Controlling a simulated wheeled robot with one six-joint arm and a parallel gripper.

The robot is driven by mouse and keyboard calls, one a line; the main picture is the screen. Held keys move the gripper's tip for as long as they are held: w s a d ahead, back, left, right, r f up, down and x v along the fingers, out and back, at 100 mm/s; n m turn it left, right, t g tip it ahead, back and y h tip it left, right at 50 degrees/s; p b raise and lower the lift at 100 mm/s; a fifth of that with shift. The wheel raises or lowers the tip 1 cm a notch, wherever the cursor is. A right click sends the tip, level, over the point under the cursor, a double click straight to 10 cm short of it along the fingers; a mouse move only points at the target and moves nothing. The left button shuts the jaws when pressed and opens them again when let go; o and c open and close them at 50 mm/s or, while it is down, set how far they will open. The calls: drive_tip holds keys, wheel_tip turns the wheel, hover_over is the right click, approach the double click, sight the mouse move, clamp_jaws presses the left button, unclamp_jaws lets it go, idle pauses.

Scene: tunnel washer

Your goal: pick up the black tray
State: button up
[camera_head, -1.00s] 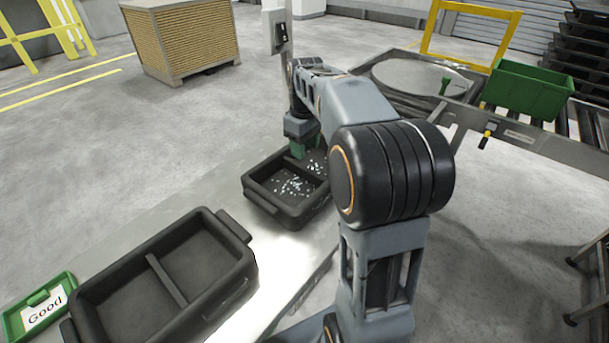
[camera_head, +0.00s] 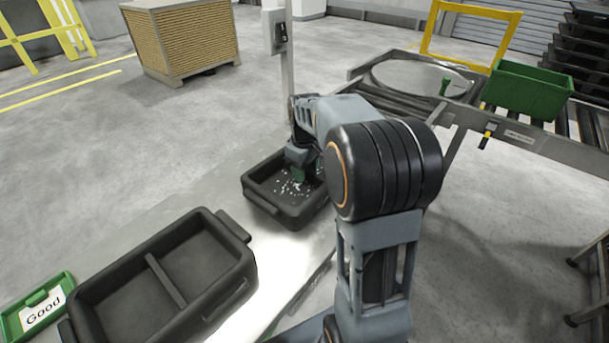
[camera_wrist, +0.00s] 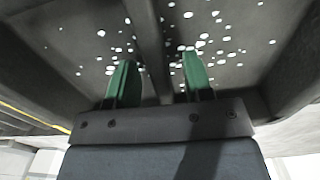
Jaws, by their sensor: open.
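A black tray (camera_head: 258,200) holding several small white pieces stands on the grey table in the middle of the head view. My gripper (camera_head: 300,176) is over this tray, with its green fingertips low and near the inside. In the wrist view my gripper (camera_wrist: 158,64) is open, its two green fingers apart. The tray's central divider (camera_wrist: 149,42) runs between them, with white pieces on the floor on both sides. I cannot tell whether the fingers touch the divider. My wrist and arm hide the tray's far right part.
A larger empty black tray (camera_head: 222,284) with a divider stands nearer, at the left. A green "Good" sign (camera_head: 40,307) lies beside it. A post with a grey box (camera_head: 275,32) stands behind. A green bin (camera_head: 527,90) sits on the conveyor at the right.

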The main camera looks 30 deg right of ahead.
drive_tip(key=shift+c, duration=0.3)
clamp_jaws()
drive_tip(key=shift+r, duration=0.1)
